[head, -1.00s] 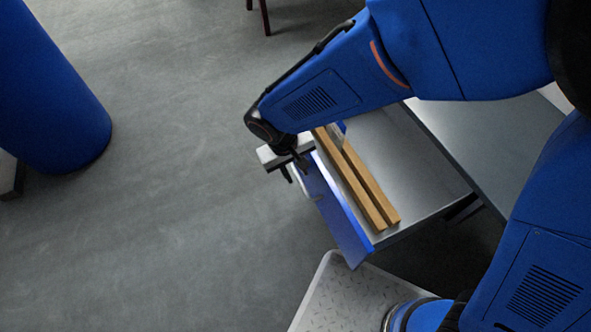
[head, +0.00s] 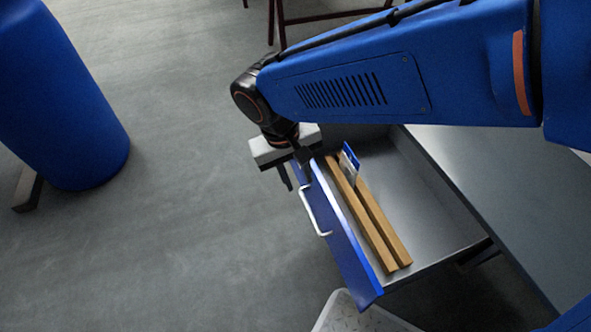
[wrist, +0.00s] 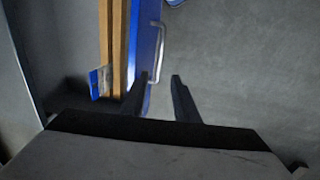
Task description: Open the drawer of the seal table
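The seal table (head: 480,190) is a grey metal table at the right. Its drawer stands well out, with a blue front panel (head: 345,245) and its grey inside (head: 410,195) showing. The pale bar handle (head: 314,213) is on the outer face of the front. My gripper (head: 294,183) is at the far end of that handle, close to the panel's far corner. In the wrist view, the fingers (wrist: 160,78) are apart, with the near end of the handle (wrist: 161,45) between their tips, close to the left finger. I see no grip on it.
Two wooden bars (head: 368,215) and a blue-and-white packet (head: 349,165) lie in the drawer. A blue barrel (head: 60,100) stands at the left, and dark red legs (head: 272,20) show at the back. The floor (head: 200,230) left of the drawer is clear.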

